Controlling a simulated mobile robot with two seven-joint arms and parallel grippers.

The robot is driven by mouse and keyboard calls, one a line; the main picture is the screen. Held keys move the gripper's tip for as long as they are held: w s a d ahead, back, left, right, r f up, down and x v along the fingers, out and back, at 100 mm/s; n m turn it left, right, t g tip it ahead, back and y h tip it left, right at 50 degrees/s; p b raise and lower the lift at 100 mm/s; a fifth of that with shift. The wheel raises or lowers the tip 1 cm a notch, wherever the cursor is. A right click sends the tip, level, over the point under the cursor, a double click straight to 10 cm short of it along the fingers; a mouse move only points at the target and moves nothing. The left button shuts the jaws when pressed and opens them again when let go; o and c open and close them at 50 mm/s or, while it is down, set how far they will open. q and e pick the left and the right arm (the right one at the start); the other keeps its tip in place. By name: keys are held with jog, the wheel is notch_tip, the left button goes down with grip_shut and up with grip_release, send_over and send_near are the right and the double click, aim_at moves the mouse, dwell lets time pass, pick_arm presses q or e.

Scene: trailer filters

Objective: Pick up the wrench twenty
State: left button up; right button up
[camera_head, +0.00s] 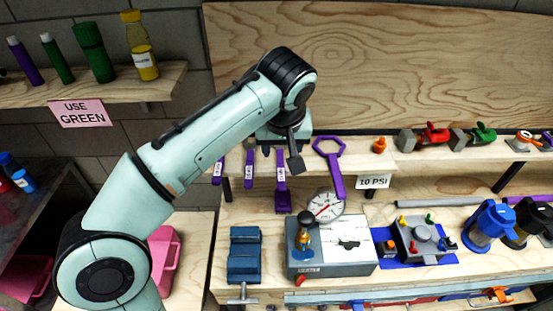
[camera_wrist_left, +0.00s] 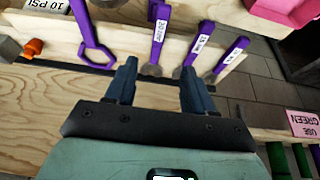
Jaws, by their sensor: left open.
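Several purple wrenches hang along the shelf edge. In the head view they are a large ring wrench (camera_head: 338,185), a labelled wrench (camera_head: 282,182) left of it, and two smaller labelled ones (camera_head: 250,168) (camera_head: 218,170). The labels are too small to read surely, so I cannot tell which is twenty. My left gripper (camera_head: 271,148) is above the labelled wrenches. In the left wrist view the gripper (camera_wrist_left: 158,82) is open and empty, with a labelled wrench (camera_wrist_left: 160,35) beyond the gap between its fingers. The ring wrench (camera_wrist_left: 95,50) is left of the fingers. My right gripper is out of view.
A pressure gauge (camera_head: 325,206) stands below the ring wrench, by a grey box (camera_head: 330,262). A 10 PSI sign (camera_head: 373,182) is on the shelf edge to the right. Red and green valves stand on the shelf. A blue vise (camera_head: 245,255) is on the lower bench.

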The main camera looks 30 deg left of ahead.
pick_arm(q)
jog(key=b, duration=0.1)
send_near(281, 173)
jog(key=shift+x, duration=1.1)
jog(key=shift+w+a+f, duration=0.15)
jog(key=shift+w+f, duration=0.1)
jog(key=shift+f, duration=0.25)
jog(key=x, duration=0.5)
jog(key=shift+r, duration=0.1)
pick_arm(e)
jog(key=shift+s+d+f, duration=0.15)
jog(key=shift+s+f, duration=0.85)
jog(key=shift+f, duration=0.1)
pick_arm(q)
jog(key=shift+f+b, duration=0.25)
jog(key=shift+b, duration=0.1)
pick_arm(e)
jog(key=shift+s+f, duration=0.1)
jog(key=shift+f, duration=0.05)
pick_arm(q)
grip_shut()
